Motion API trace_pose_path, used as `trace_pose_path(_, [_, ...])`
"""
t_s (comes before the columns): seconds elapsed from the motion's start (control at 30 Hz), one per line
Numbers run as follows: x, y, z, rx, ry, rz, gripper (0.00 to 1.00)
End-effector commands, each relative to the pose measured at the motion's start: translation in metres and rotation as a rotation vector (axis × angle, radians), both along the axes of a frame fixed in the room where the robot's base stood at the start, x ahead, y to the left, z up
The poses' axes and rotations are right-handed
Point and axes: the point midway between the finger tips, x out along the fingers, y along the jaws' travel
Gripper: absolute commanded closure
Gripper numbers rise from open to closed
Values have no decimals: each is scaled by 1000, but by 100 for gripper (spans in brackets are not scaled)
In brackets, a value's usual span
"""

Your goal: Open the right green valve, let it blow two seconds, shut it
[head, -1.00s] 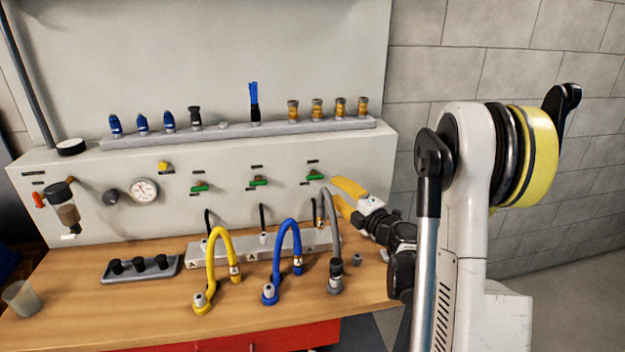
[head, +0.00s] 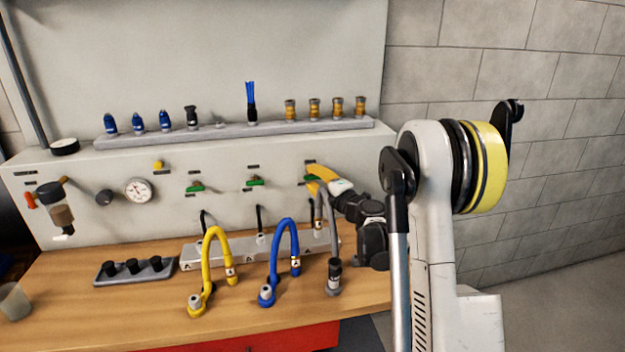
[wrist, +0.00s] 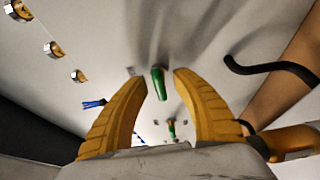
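The right green valve (head: 309,178) is on the upright panel, the rightmost of three green-handled valves. My gripper (head: 312,170), with yellow fingers, is at this valve and partly covers it in the head view. In the wrist view the green handle (wrist: 158,84) shows between the two spread fingertips (wrist: 154,80), with a gap on each side, so the gripper is open. I see no contact with the handle. The middle green valve (head: 255,182) and left green valve (head: 195,187) have handles lying about level.
A grey hose (head: 333,235), a blue hose (head: 292,240) and a yellow hose (head: 216,245) arch over the bench below the valves. A ledge (head: 230,133) with several nozzles runs above. A gauge (head: 138,190) sits at left. The bench's front edge (head: 215,325) is clear.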

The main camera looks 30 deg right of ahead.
Motion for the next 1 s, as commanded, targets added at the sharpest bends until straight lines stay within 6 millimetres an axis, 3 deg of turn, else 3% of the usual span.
trace_pose_path(0.1, [0,0,0,0,0,0,68])
trace_pose_path(0.2, [0,0,0,0,0,0,98])
trace_pose_path(0.23, [0,0,0,0,0,0,100])
trace_pose_path(0.67, [0,0,1,-48,14,1,100])
trace_pose_path(1.0, [0,1,2,-277,81,2,100])
